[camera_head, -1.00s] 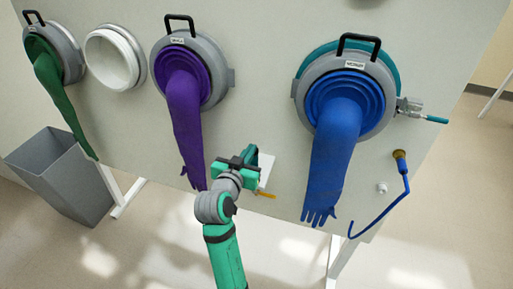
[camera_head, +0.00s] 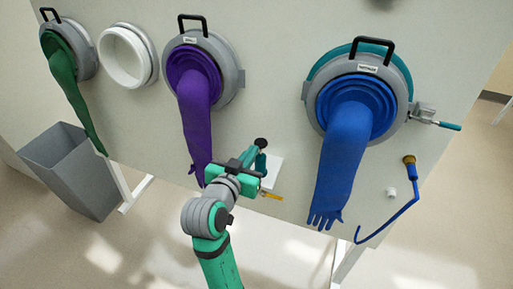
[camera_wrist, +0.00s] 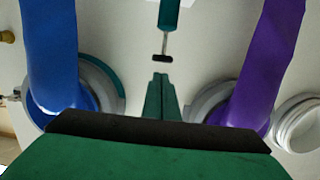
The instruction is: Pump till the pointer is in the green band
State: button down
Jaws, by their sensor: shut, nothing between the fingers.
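A hand pump with a teal body (camera_wrist: 170,14), a thin rod and a black crossbar handle (camera_wrist: 162,58) shows in the wrist view, which looks upside down. In the head view its teal body (camera_head: 261,164) and black top show right of my gripper (camera_head: 249,149), between the purple and blue gloves. My gripper's shut fingers (camera_wrist: 160,77) point at the handle, with a small gap in the picture and nothing held. No pointer or green band can be made out. A pale plate (camera_head: 275,172) with a yellow-orange piece below it shows behind the pump.
A purple glove (camera_head: 196,112) hangs left of the pump and a blue glove (camera_head: 346,145) hangs right, both from ringed ports. A green glove (camera_head: 62,75), a white port (camera_head: 125,55) and a grey bin (camera_head: 75,170) are further left. A blue hooked rod (camera_head: 390,218) is at right.

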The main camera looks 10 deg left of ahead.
jog(key=shift+v, duration=1.85)
dwell(0.8)
notch_tip(320, 180, up, 5)
jog(key=shift+a+f, duration=0.1)
jog(key=shift+f, duration=0.15)
jog(key=shift+w, duration=0.1)
send_over(258, 142)
jog(key=s, duration=0.2)
notch_tip(258, 142, down, 3)
jog(key=f, duration=0.2)
jog(key=shift+d+f, duration=0.25)
jog(key=shift+f, duration=0.55)
